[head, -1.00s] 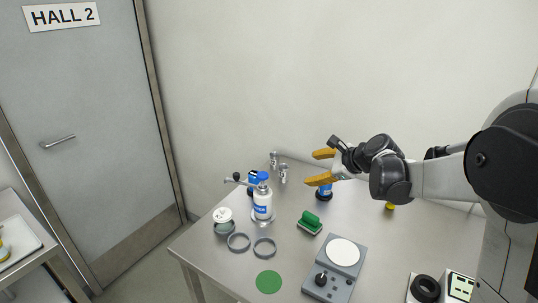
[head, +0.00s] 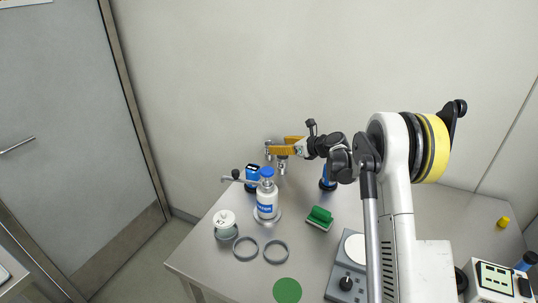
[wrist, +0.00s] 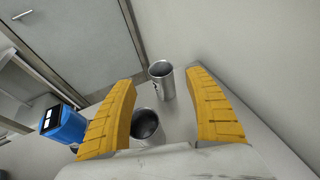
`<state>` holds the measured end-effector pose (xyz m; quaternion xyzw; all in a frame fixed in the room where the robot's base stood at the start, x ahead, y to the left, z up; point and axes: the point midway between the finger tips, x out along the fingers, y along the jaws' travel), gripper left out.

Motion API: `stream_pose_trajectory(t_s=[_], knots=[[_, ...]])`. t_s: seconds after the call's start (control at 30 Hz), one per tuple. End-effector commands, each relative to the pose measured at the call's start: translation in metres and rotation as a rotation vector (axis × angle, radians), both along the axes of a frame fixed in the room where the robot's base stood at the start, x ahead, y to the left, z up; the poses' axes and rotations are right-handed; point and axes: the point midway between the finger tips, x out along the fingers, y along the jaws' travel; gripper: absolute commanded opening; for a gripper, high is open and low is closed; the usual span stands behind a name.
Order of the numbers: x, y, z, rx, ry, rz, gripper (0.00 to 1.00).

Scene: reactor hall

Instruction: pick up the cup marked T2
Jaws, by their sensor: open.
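Two metal cups stand near the back left corner of the table. In the wrist view one cup (wrist: 162,86) is farther off, between the fingertips in the picture, and the other cup (wrist: 147,124) is nearer, by the left finger. In the head view they are small and partly hidden by my gripper; the lower cup (head: 282,168) shows just below the fingers. I cannot read T2 on either; the farther one has a small dark mark. My gripper (head: 279,146) is open and empty, pointing left, seemingly above the cups. Its yellow fingers (wrist: 160,82) are wide apart.
A green block (head: 319,218), two rings (head: 245,248) and a grey scale (head: 346,281) lie nearer. The wall is close behind.

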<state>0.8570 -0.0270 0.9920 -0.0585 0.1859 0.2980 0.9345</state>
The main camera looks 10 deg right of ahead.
Motion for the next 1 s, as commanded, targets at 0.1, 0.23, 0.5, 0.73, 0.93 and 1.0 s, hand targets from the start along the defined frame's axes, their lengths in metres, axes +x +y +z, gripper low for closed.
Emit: stream_pose_trajectory(t_s=[0.1,0.23,0.5,0.73,0.93,1.0], knots=[[0.009,0.007,-0.006,0.0,0.0,0.001,0.62],[0.018,0.012,-0.013,-0.002,-0.001,0.001,0.62],[0.047,0.031,-0.029,-0.001,-0.001,0.0,0.62],[0.048,0.032,-0.028,-0.001,-0.001,0.0,0.61],[0.048,0.032,-0.028,-0.001,-0.001,0.0,0.05],[0.048,0.032,-0.028,-0.001,-0.001,0.0,0.05]])
